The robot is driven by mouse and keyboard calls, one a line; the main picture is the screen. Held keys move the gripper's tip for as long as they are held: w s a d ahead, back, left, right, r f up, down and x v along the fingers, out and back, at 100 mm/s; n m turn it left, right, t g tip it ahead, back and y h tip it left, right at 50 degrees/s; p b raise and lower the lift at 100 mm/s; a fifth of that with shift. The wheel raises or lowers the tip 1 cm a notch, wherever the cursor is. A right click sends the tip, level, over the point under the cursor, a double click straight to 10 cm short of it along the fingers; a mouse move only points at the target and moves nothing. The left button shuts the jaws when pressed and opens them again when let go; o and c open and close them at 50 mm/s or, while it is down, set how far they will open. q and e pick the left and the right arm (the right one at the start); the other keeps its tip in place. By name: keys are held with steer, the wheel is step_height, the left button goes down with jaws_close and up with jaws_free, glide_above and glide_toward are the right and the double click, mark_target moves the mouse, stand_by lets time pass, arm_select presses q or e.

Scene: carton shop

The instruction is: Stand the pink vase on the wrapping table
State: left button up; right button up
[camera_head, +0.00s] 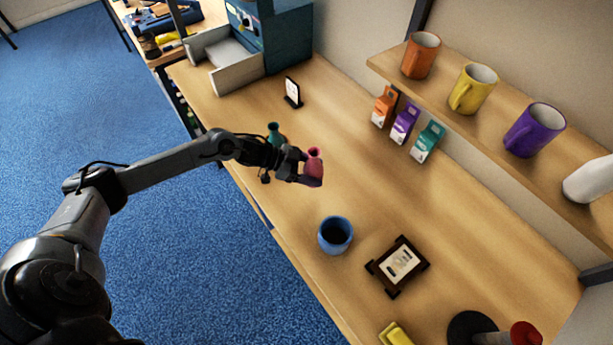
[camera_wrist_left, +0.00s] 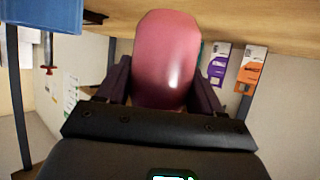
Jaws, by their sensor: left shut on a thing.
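The pink vase (camera_head: 314,158) is held in my left gripper (camera_head: 308,170) over the wooden table (camera_head: 350,171). In the left wrist view the pink vase (camera_wrist_left: 167,60) fills the space between the two dark fingers of the left gripper (camera_wrist_left: 165,88), which are shut on it. In the head view the fingers cover part of the vase. I cannot tell exactly how high its base is above the table. My right gripper is not in view.
A teal vase (camera_head: 274,133) stands just behind my left forearm. A blue pot (camera_head: 335,235) and a dark picture frame (camera_head: 398,265) are nearer the front. Small cartons (camera_head: 404,124) stand by the wall below a shelf with mugs (camera_head: 472,88). The table middle is clear.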

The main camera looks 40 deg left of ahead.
arm_select(q)
steer(key=shift+s+a+f, duration=0.55)
steer(key=shift+a+f, duration=0.05)
steer(key=shift+a, duration=0.2)
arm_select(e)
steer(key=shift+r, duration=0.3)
arm_select(q)
step_height(320, 180, down, 3)
steer(key=shift+f+p, duration=0.15)
steer(key=shift+p, duration=0.3)
steer(key=shift+f, duration=0.35)
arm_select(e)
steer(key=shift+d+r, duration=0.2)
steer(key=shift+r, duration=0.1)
arm_select(q)
steer(key=o, duration=1.2)
steer(key=shift+f, duration=0.1)
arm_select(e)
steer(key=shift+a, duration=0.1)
arm_select(q)
steer(key=v, duration=1.2)
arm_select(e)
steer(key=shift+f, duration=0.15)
